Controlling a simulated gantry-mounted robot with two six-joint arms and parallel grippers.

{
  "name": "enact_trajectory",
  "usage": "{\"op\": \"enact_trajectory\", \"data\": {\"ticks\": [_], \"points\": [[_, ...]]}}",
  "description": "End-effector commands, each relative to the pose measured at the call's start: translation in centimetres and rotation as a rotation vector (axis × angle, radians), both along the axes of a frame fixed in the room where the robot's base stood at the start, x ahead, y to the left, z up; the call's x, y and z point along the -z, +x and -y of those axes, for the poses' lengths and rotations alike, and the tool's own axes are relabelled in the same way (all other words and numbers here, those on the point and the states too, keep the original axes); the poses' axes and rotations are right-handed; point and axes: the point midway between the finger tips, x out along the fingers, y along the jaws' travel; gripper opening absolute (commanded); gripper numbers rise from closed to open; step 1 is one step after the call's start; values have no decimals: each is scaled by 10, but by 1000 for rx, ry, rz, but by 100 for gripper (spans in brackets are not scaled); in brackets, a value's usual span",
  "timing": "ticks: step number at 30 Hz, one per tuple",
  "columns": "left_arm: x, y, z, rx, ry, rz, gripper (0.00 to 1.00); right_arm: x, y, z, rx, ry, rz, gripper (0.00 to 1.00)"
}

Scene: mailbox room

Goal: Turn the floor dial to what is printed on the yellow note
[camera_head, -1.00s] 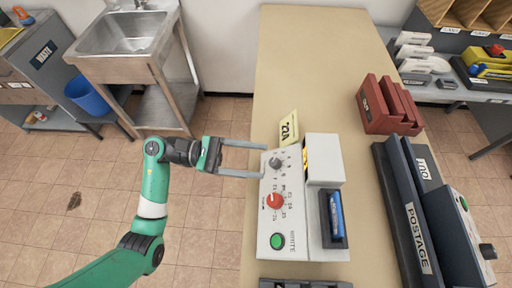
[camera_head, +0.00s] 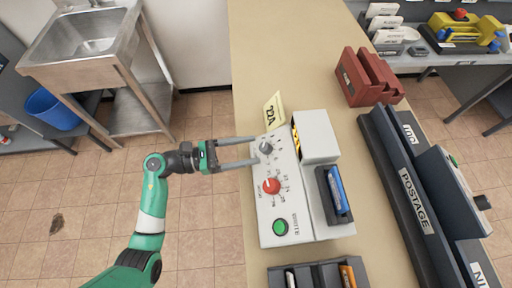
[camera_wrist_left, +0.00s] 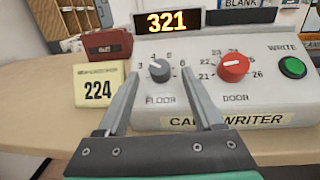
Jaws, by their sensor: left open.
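The card writer (camera_head: 284,205) stands on the table; its display (camera_wrist_left: 167,21) reads 321. The grey floor dial (camera_wrist_left: 160,70) has small numbers around it; its exact pointing is too small to tell. It also shows in the head view (camera_head: 265,149). The yellow note (camera_wrist_left: 98,88) reads 224 and stands beside the card writer, also in the head view (camera_head: 273,110). My left gripper (camera_head: 256,152) is open, its fingers on either side of the floor dial in the wrist view. Contact cannot be told. My right gripper is out of view.
The red door dial (camera_wrist_left: 234,66) and green write button (camera_wrist_left: 293,67) are on the same panel. A blue card (camera_head: 336,189) sits in a holder on the right. Red racks (camera_head: 368,78) and a dark postage unit (camera_head: 410,190) stand farther right.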

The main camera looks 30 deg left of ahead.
Motion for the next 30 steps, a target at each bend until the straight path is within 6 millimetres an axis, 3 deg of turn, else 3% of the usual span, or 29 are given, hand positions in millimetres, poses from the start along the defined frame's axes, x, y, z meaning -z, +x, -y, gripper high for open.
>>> {"op": "enact_trajectory", "data": {"ticks": [5, 14, 25, 30], "points": [[1, 14, 17, 1, 0, 0, 68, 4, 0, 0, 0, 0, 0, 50], [0, 17, 20, -1, 0, 0, 68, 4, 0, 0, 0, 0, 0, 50], [0, 17, 19, -1, 0, 0, 1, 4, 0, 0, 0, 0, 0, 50], [0, 17, 19, -1, 0, 0, 0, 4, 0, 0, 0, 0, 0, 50]]}}
